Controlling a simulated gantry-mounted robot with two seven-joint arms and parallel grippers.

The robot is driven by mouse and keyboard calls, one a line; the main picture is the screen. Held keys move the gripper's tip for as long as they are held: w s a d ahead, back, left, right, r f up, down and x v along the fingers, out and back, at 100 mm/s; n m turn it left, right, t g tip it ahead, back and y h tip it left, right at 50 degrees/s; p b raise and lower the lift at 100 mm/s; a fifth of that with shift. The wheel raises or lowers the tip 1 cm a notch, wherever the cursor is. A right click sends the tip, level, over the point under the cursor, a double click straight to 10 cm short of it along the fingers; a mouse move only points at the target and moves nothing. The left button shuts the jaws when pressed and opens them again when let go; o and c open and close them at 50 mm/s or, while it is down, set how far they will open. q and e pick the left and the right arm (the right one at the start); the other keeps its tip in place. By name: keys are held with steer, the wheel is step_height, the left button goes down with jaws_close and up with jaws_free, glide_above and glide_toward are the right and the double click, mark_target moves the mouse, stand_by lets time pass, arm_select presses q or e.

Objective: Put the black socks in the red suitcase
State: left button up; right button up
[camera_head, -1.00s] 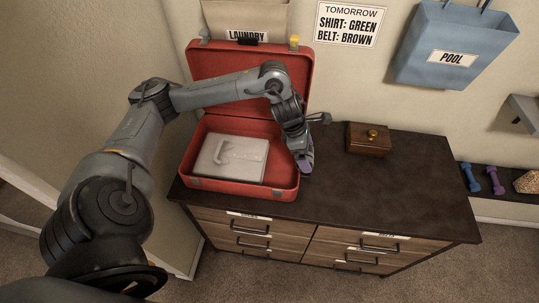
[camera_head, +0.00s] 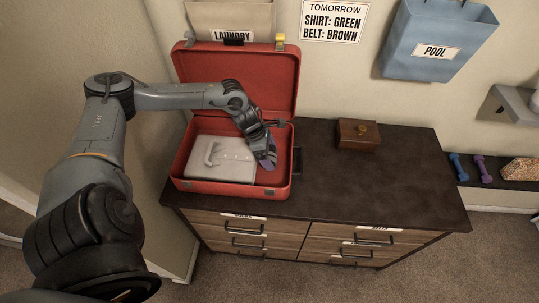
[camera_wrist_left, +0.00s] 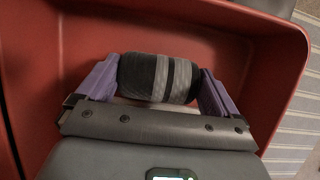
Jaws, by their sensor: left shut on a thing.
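The red suitcase (camera_head: 238,78) stands open on the dresser top, its lid leaning back toward the wall. My left gripper (camera_head: 268,162) is low over the right part of the suitcase's base. In the left wrist view its purple fingers are shut on the rolled black socks (camera_wrist_left: 143,77), which have grey stripes. The red walls of the suitcase (camera_wrist_left: 250,55) surround the socks there. The socks are hidden behind the gripper in the head view. I cannot tell whether they touch the suitcase floor. My right gripper is out of view.
A folded pale grey item (camera_head: 225,163) fills the left and middle of the suitcase. A small wooden box (camera_head: 357,135) stands on the dresser (camera_head: 385,185), whose right half is otherwise clear. A blue pool bag (camera_head: 437,40) and a laundry bag (camera_head: 232,18) hang on the wall.

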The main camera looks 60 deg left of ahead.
arm_select(q)
steer(key=shift+f, duration=0.65)
steer(key=shift+f, duration=0.2)
steer(key=o, duration=0.7)
steer(key=shift+r, duration=0.1)
steer(key=shift+r, duration=0.1)
